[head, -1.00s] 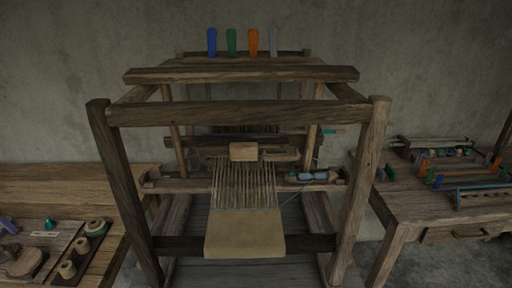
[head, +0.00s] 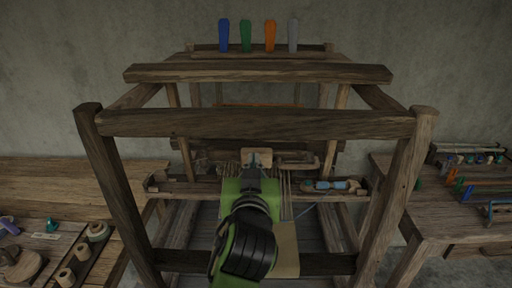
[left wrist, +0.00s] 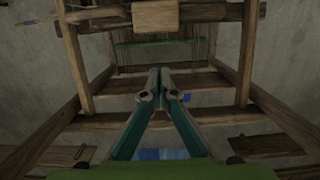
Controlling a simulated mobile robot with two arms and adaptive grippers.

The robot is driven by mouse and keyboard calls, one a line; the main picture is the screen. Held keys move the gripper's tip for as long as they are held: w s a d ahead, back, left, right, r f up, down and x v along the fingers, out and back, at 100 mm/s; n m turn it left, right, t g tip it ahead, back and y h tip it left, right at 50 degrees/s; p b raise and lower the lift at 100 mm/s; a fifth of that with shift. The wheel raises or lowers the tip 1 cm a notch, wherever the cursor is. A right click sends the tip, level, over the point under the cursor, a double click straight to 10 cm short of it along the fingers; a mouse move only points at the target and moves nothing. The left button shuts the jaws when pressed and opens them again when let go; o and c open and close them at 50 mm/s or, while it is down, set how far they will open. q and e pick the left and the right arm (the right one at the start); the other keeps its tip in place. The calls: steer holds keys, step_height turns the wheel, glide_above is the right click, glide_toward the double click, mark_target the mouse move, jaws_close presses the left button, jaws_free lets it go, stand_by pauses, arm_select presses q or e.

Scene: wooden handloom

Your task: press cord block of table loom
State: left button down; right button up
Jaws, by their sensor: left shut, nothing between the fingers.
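The pale wooden block (head: 257,154), which I take to be the cord block, sits in the middle of the loom above the warp threads. It also shows at the top of the left wrist view (left wrist: 155,16). My left gripper (head: 253,163) is shut and empty, its tip overlapping the lower part of the block in the head view. In the left wrist view its fingertips (left wrist: 155,72) meet below the block in the picture, with a visible gap. My left arm hides much of the warp and cloth. My right gripper is not in view.
The loom's front top beam (head: 258,123) and side posts frame my left arm. A shuttle (head: 332,185) lies right of the warp. Blue, green, orange and grey pegs stand on the back beam. Side tables with spools (head: 98,231) and tools flank the loom.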

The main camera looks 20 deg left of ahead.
arm_select(q)
steer(key=r, duration=0.1)
steer(key=p, duration=0.3)
glide_above(255, 149)
steer(key=v, duration=0.4)
step_height(255, 149, down, 4)
steer(key=shift+s+d+r, duration=0.1)
steer(key=shift+s+d, duration=0.05)
steer(key=shift+f, duration=0.7)
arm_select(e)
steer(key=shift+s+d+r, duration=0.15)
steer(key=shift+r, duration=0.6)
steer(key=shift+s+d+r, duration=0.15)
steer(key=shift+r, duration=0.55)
arm_select(q)
steer(key=shift+f, duration=0.1)
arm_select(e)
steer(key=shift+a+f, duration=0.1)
